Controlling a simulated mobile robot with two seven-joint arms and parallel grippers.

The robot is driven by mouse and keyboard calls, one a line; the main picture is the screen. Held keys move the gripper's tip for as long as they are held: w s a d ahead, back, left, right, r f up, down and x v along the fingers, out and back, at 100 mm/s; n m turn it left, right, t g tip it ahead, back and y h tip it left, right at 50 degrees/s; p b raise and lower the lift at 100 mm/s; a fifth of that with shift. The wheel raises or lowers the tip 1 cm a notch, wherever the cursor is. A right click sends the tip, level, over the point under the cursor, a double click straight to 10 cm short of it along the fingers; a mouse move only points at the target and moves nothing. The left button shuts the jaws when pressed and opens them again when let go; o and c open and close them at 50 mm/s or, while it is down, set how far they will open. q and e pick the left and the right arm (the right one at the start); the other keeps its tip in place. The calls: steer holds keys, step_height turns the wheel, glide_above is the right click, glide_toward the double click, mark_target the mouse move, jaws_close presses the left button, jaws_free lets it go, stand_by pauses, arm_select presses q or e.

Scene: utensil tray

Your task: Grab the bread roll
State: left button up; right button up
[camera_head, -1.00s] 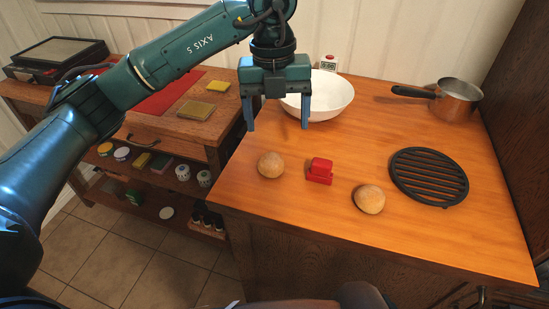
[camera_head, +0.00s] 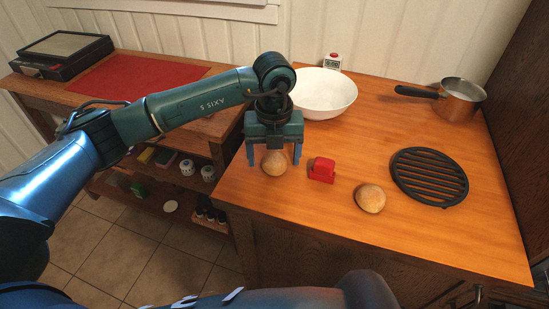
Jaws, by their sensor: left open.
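A round brown bread roll (camera_head: 274,163) sits on the wooden counter near its left front corner. A second bread roll (camera_head: 370,198) lies farther right, near the front edge. My left gripper (camera_head: 274,160) points down over the first roll, open, with one finger on each side of it in the picture. I cannot tell whether the fingers touch the roll. The top of that roll is partly hidden by the gripper body. My right gripper is not in view.
A red object (camera_head: 321,170) stands close to the right of the left gripper. A white bowl (camera_head: 325,92) is behind it. A black trivet (camera_head: 429,177) and a copper pot (camera_head: 458,100) are at the right. The counter (camera_head: 370,130) is clear in the middle.

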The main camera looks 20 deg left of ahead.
arm_select(q)
steer(key=shift+f, duration=0.35)
steer(key=shift+c, duration=0.4)
steer(key=c, duration=1)
steer(key=shift+o, duration=0.2)
